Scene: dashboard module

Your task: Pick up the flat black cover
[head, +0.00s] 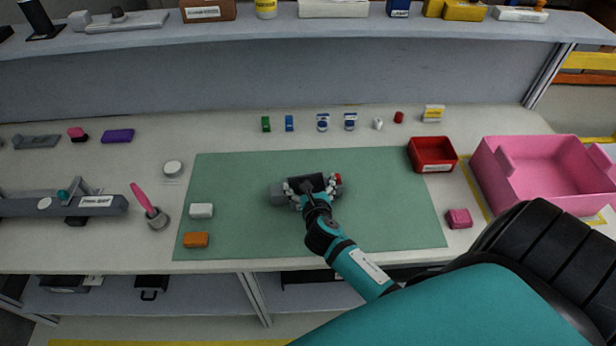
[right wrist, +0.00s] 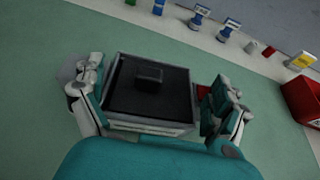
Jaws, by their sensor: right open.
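The flat black cover (right wrist: 135,95) lies on a grey module on the green mat, with a small raised black block on its top. In the head view the cover (head: 305,184) is partly hidden by my right gripper. My right gripper (head: 311,190) is over the module, and in the right wrist view its open fingers (right wrist: 155,105) stand on either side of the cover. A gap shows between the right finger and the cover; whether the left finger touches it I cannot tell. My left gripper is not in view.
The green mat (head: 230,230) is mostly clear around the module. A white block (head: 201,210) and an orange block (head: 196,240) lie at its left. A red bin (head: 432,154) and a pink crate (head: 545,180) stand at the right. Several small items line the back.

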